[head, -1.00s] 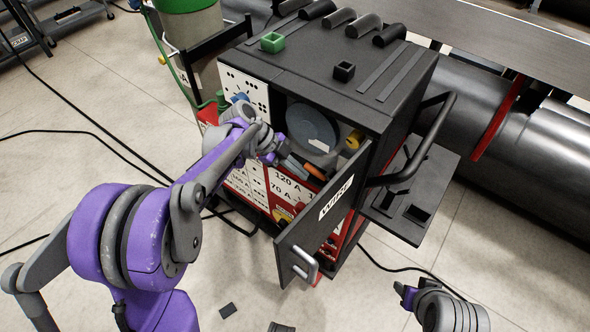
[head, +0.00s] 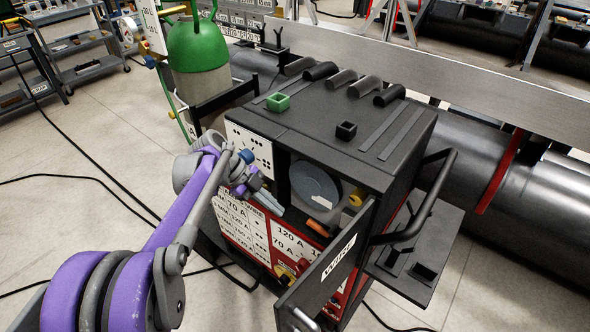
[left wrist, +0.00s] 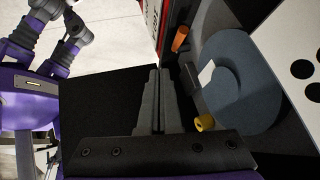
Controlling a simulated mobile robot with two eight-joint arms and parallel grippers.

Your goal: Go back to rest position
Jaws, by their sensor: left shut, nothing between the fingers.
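My left gripper (head: 267,203) is at the front of the black welding cart (head: 330,120), by the open wire compartment. In the left wrist view its two grey fingers (left wrist: 153,100) lie together with nothing between them. A grey-blue wire spool (head: 314,184) sits inside the compartment, just right of the gripper; it also shows in the left wrist view (left wrist: 238,88). The compartment door (head: 325,275), labelled WIRE, stands open towards me. My right gripper is not in the head view; purple and grey parts of my own body show at the left of the wrist view.
A green gas cylinder (head: 198,48) stands behind the cart at left. The cart top carries a green square holder (head: 277,102) and a black one (head: 346,130). A side shelf and bar handle (head: 425,205) stick out at right. Cables (head: 85,178) cross the floor at left.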

